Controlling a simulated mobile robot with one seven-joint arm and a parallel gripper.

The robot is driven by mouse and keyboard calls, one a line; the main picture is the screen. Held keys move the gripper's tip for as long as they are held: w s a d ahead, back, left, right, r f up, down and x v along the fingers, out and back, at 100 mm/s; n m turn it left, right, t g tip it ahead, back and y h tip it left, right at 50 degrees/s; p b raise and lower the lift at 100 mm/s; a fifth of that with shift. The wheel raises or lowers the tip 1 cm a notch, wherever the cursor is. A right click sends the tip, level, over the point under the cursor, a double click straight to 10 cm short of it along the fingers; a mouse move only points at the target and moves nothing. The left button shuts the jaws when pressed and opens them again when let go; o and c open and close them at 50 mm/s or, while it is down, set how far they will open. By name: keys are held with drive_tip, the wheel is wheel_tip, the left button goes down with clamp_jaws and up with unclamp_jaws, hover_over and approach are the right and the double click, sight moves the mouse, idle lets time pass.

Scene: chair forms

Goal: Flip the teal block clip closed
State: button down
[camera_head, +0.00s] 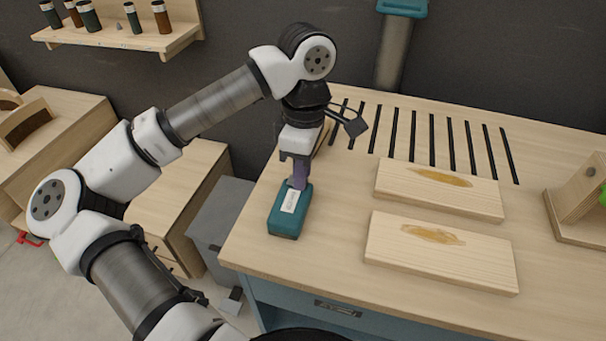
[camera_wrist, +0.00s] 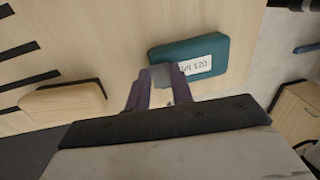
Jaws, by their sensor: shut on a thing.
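The teal block (camera_head: 284,222) lies on the worktable near its left front corner, with a pale label on its top. In the wrist view the teal block (camera_wrist: 213,50) shows its label with text ending in 120. My gripper (camera_head: 298,184) points down at the block's far end, its purple fingers touching or very near it. In the wrist view a small grey clip (camera_wrist: 160,76) at the block's end sits between the fingertips, and my gripper is shut on it. The fingers partly hide the clip, so its exact angle cannot be told.
Two wooden boards (camera_head: 438,190) (camera_head: 441,251) with yellowish stains lie to the right. Black slots (camera_head: 432,139) run along the table's back. A wooden block with a dark base (camera_wrist: 62,98) lies left in the wrist view. A wooden stand (camera_head: 580,205) is at the right edge.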

drive_tip(key=c, duration=1.2)
unclamp_jaws()
wheel_tip(320, 180, up, 14)
drive_tip(key=w, duration=0.1)
drive_tip(key=shift+d, duration=0.2)
drive_tip(key=shift+w+f, duration=0.1)
drive_tip(key=shift+c, duration=0.3)
